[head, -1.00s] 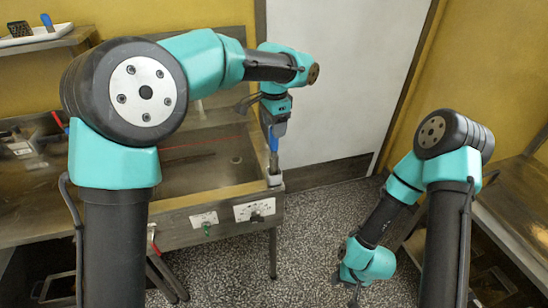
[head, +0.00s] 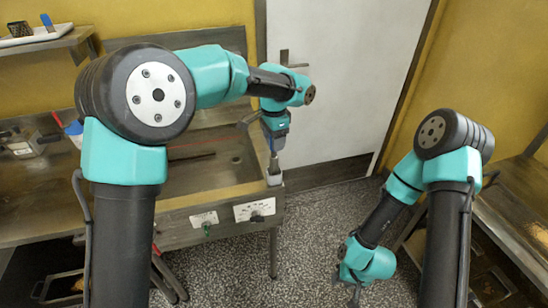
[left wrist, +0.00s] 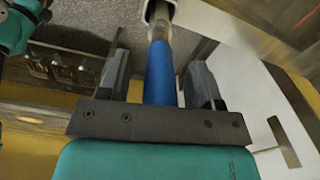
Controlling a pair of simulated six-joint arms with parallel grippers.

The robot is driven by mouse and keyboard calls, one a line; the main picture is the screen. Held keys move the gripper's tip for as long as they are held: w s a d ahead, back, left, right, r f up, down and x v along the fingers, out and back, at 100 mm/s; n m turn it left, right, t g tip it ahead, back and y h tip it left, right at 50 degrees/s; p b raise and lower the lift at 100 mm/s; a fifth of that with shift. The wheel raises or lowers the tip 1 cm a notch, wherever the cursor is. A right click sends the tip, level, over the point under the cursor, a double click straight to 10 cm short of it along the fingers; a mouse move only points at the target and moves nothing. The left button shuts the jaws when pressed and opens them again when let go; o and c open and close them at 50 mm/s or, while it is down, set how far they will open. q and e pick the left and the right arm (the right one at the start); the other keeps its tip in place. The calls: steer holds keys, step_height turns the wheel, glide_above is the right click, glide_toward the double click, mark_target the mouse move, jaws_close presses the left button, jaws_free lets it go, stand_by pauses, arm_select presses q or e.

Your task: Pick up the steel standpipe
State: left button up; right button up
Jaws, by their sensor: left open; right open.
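The steel standpipe (head: 273,163) stands upright in a small pale socket (head: 274,179) at the front right corner of the steel basin. In the left wrist view its blue upper part (left wrist: 160,75) lies between the two dark fingers, with a gap on both sides; its bare metal end (left wrist: 160,32) runs into the round socket mouth. My left gripper (head: 274,142) points down over it, open and around the blue part, which the gripper largely hides in the head view. My right gripper (head: 354,288) hangs low over the floor at right, open and empty.
The steel basin (head: 215,172) has a dark bar inside and a front panel with a dial (head: 255,210). A white tray (head: 28,37) sits on the shelf at upper left. A white door (head: 340,85) stands behind. Speckled floor (head: 320,230) is free between the arms.

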arm_select(q)
jaws_close()
stand_by(0.5)
steer(key=shift+r, duration=0.1)
step_height(320, 180, up, 10)
steer(key=shift+f, duration=0.1)
stand_by(0.5)
stand_by(0.4)
